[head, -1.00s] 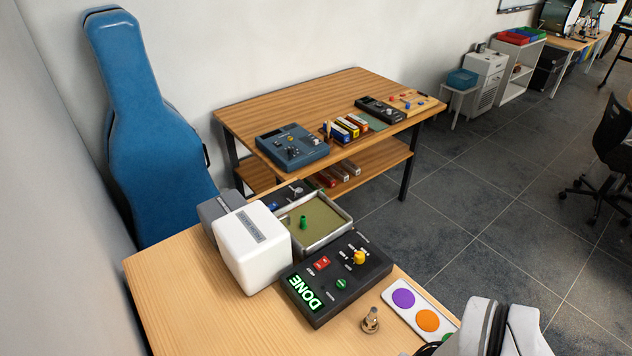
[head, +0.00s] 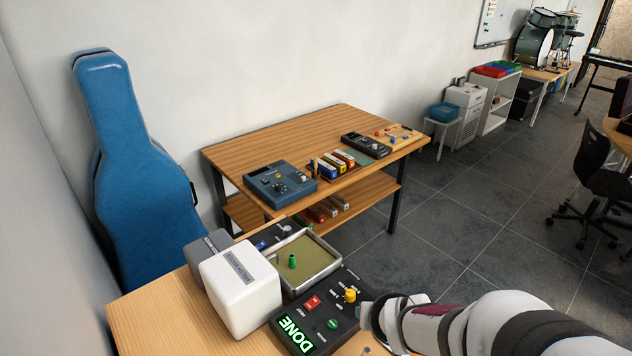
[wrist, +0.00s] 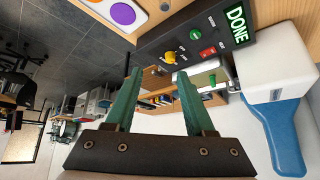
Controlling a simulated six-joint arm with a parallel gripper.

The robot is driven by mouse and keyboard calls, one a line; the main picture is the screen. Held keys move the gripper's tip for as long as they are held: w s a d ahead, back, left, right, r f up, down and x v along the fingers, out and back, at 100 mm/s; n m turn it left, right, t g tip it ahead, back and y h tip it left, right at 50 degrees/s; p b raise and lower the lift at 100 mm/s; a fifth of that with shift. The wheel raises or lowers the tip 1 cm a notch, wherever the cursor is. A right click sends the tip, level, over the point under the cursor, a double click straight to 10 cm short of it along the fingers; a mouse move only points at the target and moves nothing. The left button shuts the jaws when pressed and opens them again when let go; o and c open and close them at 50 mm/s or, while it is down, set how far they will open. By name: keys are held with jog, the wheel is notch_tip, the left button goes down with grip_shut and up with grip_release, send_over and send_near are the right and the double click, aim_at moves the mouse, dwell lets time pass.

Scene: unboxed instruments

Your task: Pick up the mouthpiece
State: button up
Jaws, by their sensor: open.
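The black control box (head: 325,325) shows a lit DONE display and coloured knobs. A white block (head: 240,295) and a metal-rimmed tray (head: 335,262) stand by it. A card with coloured discs (wrist: 137,12) lies near in the wrist view. A second table (head: 330,125) holds more devices.

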jog(key=w+a+f+n+t+y, duration=0.3)
jog(key=w+a+n, duration=0.1)
jog(key=w+a, duration=0.3)
jog(key=n+t+y, duration=0.1)
jog(key=n+y, duration=0.1)
jog(key=y, duration=0.1)
send_near(293, 257)
jog(key=x, duration=1)
jog(key=shift+w+a+f, duration=0.2)
jog(key=shift+w+a, duration=0.05)
grip_shut()
